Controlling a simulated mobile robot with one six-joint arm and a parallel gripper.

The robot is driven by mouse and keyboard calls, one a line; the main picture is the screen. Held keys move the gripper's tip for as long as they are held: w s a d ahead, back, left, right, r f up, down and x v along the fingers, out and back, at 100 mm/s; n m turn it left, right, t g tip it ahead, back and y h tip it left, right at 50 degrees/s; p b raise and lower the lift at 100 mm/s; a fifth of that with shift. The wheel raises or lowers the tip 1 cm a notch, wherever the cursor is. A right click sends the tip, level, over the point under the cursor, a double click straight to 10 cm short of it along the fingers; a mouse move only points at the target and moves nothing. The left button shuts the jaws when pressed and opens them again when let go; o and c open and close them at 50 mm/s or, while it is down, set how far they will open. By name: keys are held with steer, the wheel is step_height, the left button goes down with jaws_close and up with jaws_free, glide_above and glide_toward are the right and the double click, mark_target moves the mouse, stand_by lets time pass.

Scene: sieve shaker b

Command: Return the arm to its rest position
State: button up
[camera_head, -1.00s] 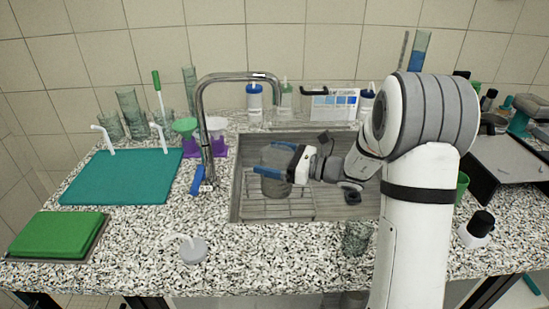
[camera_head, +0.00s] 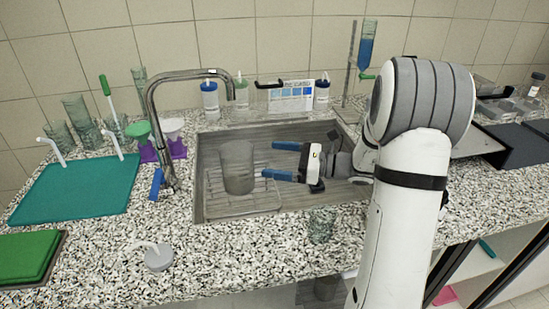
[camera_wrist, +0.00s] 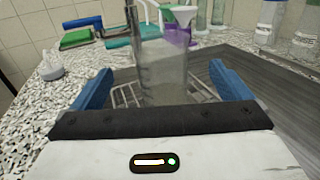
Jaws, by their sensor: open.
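My gripper (camera_head: 287,161) is open and empty, its two blue fingers pointing left over the sink. A clear glass beaker (camera_head: 237,168) stands upright on the wire rack in the sink, just left of the fingertips and apart from them. In the wrist view the beaker (camera_wrist: 163,72) shows ahead, between and beyond the blue fingers (camera_wrist: 158,88). My white arm reaches in from the right of the head view and hides part of the counter and sink's right side.
The sink (camera_head: 205,215) has a tall metal faucet (camera_head: 150,120) at its left. A small glass (camera_head: 321,225) and a white wash bottle (camera_head: 158,257) stand on the front counter. A teal mat (camera_head: 75,190) and a green tray (camera_head: 28,257) lie left. Bottles line the back.

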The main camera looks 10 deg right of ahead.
steer(key=shift+a, duration=0.1)
steer(key=s+a+n+g+h+p, duration=0.1)
steer(key=s+a+n+g+h, duration=0.1)
steer(key=s, duration=0.3)
steer(key=s+a+r+n+g+h+p, duration=0.1)
steer(key=s+a+n+g+h, duration=0.1)
steer(key=s+n, duration=0.3)
steer(key=s+a+n+g+h+p, duration=0.1)
steer(key=s+a+n+g+h, duration=0.1)
steer(key=s, duration=0.4)
steer(key=shift+r+n+g+h, duration=0.25)
steer(key=shift+n+g+h, duration=0.35)
steer(key=shift+n, duration=0.5)
steer(key=s+n+h, duration=0.1)
steer(key=s+d+n+h+p, duration=0.1)
steer(key=s+n, duration=0.1)
steer(key=s+d+n+h, duration=0.1)
steer(key=s+h, duration=0.1)
steer(key=shift+d+r+n+p, duration=0.2)
steer(key=shift+n+p, duration=0.1)
steer(key=shift+p, duration=0.1)
steer(key=s+d+r+n+t+h+p, duration=0.1)
steer(key=s+d+r+n+t+h, duration=0.1)
steer(key=d+n+h, duration=0.3)
steer(key=shift+s+d+r+n+t, duration=0.25)
steer(key=shift+s+n+t, duration=0.25)
steer(key=shift+n, duration=0.3)
